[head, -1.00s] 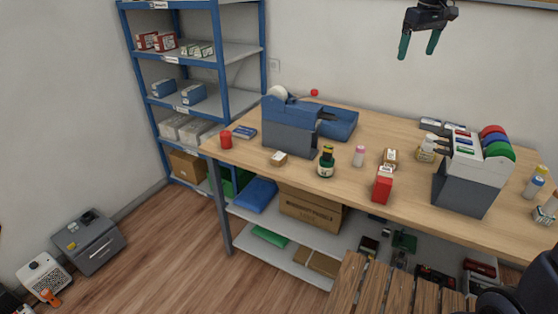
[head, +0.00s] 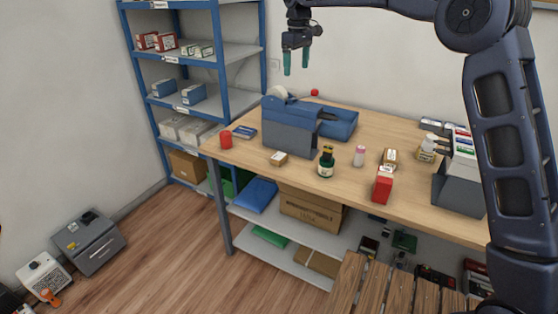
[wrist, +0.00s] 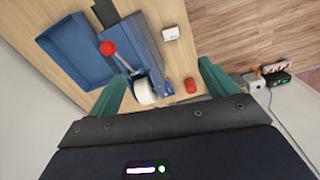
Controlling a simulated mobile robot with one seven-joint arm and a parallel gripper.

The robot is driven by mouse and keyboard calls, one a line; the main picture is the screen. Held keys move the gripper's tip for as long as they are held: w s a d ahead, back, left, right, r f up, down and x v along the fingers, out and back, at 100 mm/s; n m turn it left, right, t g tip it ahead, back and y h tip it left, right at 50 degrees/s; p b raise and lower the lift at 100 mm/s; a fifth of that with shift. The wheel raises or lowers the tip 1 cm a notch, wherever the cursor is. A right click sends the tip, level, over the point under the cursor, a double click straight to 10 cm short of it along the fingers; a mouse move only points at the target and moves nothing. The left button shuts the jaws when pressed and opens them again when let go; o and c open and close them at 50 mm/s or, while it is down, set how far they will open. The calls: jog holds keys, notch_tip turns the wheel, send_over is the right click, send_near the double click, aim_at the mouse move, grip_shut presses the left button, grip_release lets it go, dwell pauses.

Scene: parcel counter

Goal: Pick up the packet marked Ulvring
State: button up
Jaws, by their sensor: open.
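No marking reading Ulvring is legible in either view, so I cannot tell which packet it is. Small packets show on the blue rack: red-and-white ones (head: 165,42), green-and-white ones (head: 204,50) and blue ones (head: 193,94). My gripper (head: 296,72) is open and empty, high in the head picture above the tape dispenser. In the wrist view its green fingers (wrist: 164,70) stand wide apart.
A tape dispenser (head: 290,130) with a red-knobbed lever and a blue tray (head: 340,124) stand on the counter (head: 240,152). A red can (head: 226,139), bottles (head: 326,165) and a grey sorter (head: 458,190) are also there. A wooden slatted surface (head: 385,290) lies in front.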

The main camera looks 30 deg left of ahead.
send_over(279, 156)
jog(key=d, duration=0.1)
notch_tip(279, 156, down, 2)
jog(key=shift+n, duration=0.4)
notch_tip(279, 156, down, 31)
jog(key=shift+s+r, duration=0.1)
jog(key=shift+s, duration=0.05)
jog(key=shift+w+a+f, duration=0.1)
jog(key=shift+a+f, duration=0.05)
jog(key=shift+f, duration=0.75)
jog(key=shift+w+a+f, duration=0.1)
jog(key=shift+a+f, duration=0.1)
jog(key=shift+f, duration=0.75)
jog(key=shift+a+f, duration=0.15)
jog(key=shift+f, duration=0.75)
jog(key=c, duration=1.1)
jog(key=shift+c, duration=0.2)
jog(key=shift+r, duration=0.15)
